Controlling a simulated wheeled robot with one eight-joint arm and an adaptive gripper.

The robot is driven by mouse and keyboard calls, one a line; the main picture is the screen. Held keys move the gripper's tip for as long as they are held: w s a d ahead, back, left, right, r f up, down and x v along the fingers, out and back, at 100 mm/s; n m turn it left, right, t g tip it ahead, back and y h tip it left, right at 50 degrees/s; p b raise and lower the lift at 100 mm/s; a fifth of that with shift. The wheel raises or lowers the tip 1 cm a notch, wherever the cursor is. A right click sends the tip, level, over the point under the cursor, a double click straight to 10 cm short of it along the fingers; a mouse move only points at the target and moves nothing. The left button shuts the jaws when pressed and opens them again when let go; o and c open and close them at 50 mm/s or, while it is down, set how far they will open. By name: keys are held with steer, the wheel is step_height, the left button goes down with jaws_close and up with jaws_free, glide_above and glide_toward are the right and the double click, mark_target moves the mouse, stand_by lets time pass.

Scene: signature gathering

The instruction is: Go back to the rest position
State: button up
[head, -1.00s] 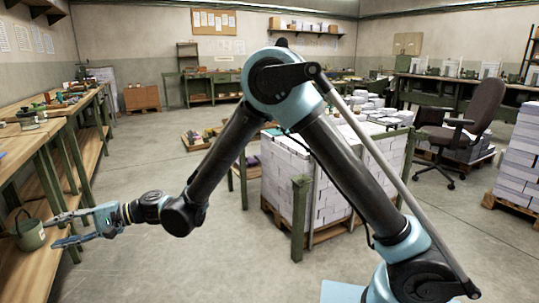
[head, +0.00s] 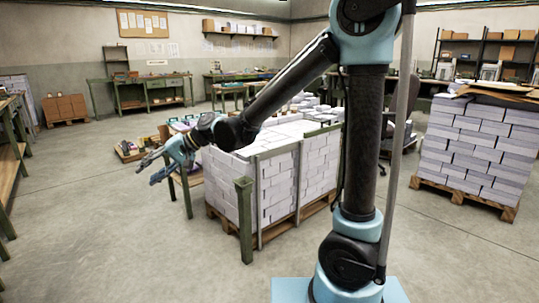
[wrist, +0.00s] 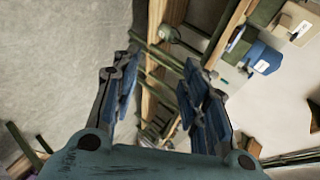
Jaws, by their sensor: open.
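My gripper (head: 160,169) is at the left of my raised arm in the head view, out over the floor and pointing left. Its fingers are spread apart with nothing between them. In the wrist view my gripper (wrist: 163,95) shows two blue-padded fingers, open, with a wide empty gap. Beyond them the tilted view shows wooden shelves with a blue box (wrist: 263,58). The green bucket is not visible in the head view.
A pallet stack of white paper (head: 285,180) with green posts (head: 245,220) stands close behind my arm. Another paper stack (head: 475,150) stands at right. A workbench (head: 12,140) edges the far left. The floor (head: 110,230) at front left is clear.

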steer(key=w+d+f+m+t+h, duration=0.1)
steer(key=w+d+t+h, duration=0.1)
steer(key=d, duration=0.9)
steer(key=w+d+f+t+h, duration=0.1)
steer(key=w+d+f, duration=0.1)
steer(key=d, duration=0.9)
steer(key=w+d+f+m+t+h, duration=0.1)
steer(key=w+d+t+h, duration=0.1)
steer(key=d, duration=0.9)
steer(key=s+d+f+m+h, duration=0.1)
steer(key=s+d+f+h, duration=0.1)
steer(key=d, duration=0.6)
steer(key=s+d+f+h, duration=0.2)
steer(key=s+d+f, duration=0.2)
steer(key=d, duration=0.5)
steer(key=s+d+f+m+h, duration=0.1)
steer(key=s+d+f+h, duration=0.1)
steer(key=s+d+f, duration=0.2)
steer(key=s+d, duration=0.2)
steer(key=d, duration=0.2)
steer(key=shift+d+m, duration=0.3)
steer(key=shift+f, duration=0.1)
steer(key=shift+c, duration=0.9)
